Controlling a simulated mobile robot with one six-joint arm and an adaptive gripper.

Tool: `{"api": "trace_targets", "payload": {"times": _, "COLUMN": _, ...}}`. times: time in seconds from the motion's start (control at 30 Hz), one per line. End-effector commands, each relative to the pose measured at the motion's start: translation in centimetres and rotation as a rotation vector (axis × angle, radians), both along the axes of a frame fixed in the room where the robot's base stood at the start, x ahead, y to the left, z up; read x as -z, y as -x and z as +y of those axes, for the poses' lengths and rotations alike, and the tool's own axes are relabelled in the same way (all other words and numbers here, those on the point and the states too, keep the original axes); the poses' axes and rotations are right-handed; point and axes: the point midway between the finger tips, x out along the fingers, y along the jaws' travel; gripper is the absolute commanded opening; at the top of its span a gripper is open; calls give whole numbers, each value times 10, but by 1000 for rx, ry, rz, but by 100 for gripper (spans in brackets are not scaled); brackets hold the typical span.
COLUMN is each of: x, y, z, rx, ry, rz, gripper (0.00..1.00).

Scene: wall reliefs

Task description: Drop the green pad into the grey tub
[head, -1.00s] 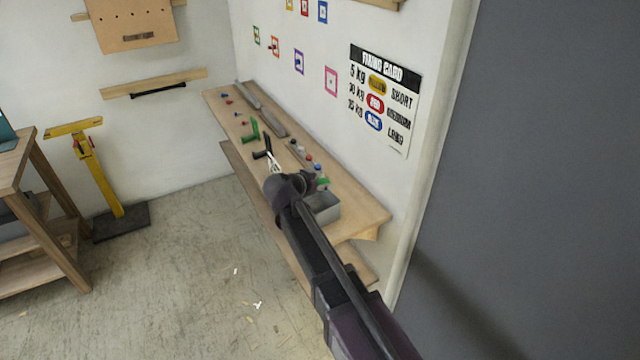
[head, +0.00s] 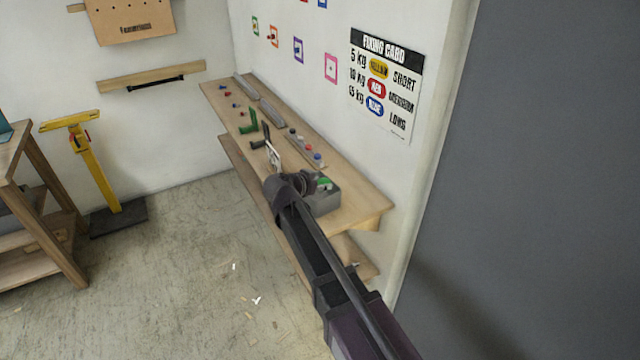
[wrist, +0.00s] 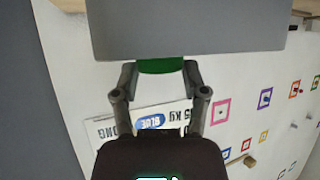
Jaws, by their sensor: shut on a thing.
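The green pad (wrist: 162,66) is between the two fingertips of my gripper (wrist: 160,72) in the wrist view. The fingers are shut on it. The grey tub's wall (wrist: 190,28) crosses the top of that view and hides part of the pad. In the head view the grey tub (head: 325,203) stands on the wall shelf near its front right end. My gripper (head: 314,180) is at the tub's opening, with green of the pad (head: 324,184) showing there. My arm hides the tub's left side, and I cannot tell whether the pad touches the bottom.
The wooden shelf (head: 360,200) runs along the wall. On it are a green bracket (head: 249,124), a black-handled tool (head: 262,138) and a grey rail with coloured knobs (head: 305,148). A fixing card (head: 383,85) hangs above.

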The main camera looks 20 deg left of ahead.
Motion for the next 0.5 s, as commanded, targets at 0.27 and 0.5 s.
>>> {"api": "trace_targets", "payload": {"times": 0.27, "x": 0, "y": 0, "z": 1, "rx": -1, "ry": 0, "rz": 0, "gripper": 97}}
{"api": "trace_targets", "payload": {"times": 0.5, "x": 0, "y": 0, "z": 1, "rx": -1, "ry": 0, "rz": 0, "gripper": 97}}
